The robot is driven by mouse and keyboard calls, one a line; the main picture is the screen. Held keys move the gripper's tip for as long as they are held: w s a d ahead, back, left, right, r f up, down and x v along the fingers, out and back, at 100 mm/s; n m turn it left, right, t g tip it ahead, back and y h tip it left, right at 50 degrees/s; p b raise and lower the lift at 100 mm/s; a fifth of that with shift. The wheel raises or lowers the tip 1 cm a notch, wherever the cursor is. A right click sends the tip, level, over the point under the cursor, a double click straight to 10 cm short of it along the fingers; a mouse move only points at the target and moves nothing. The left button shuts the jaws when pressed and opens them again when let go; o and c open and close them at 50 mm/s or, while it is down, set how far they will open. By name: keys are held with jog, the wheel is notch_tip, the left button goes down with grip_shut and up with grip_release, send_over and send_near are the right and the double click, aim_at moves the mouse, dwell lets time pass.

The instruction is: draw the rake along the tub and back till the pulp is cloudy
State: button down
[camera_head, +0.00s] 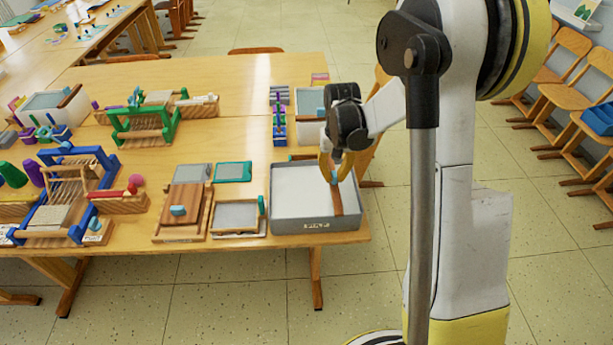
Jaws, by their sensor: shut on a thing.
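The tub (316,225) is a grey rectangular box with a label on its front, at the right front corner of the near table. It holds flat, pale grey-white pulp (298,190). My gripper (335,175) points down over the right half of the tub, with its yellow fingers shut on the rake. The rake (338,203) shows as a brown wooden bar in the pulp near the tub's right wall, running front to back. A light blue bit shows between the fingers. The rake's teeth are hidden.
A small framed screen (239,217) stands close to the tub's left, with a wooden board (183,212) beyond it. A green loom (145,123) and a blue loom (70,200) fill the left of the table (232,135). Chairs (565,100) line the right side.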

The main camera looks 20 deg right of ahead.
jog(key=d, duration=0.1)
jog(key=s+d, duration=0.1)
jog(key=d, duration=0.3)
jog(key=shift+s+d, duration=0.25)
jog(key=shift+s, duration=0.05)
jog(key=c, duration=1.5)
grip_release()
jog(key=shift+d, duration=0.2)
jog(key=shift+o, duration=0.2)
jog(key=shift+a, duration=0.1)
notch_tip(320, 180, up, 12)
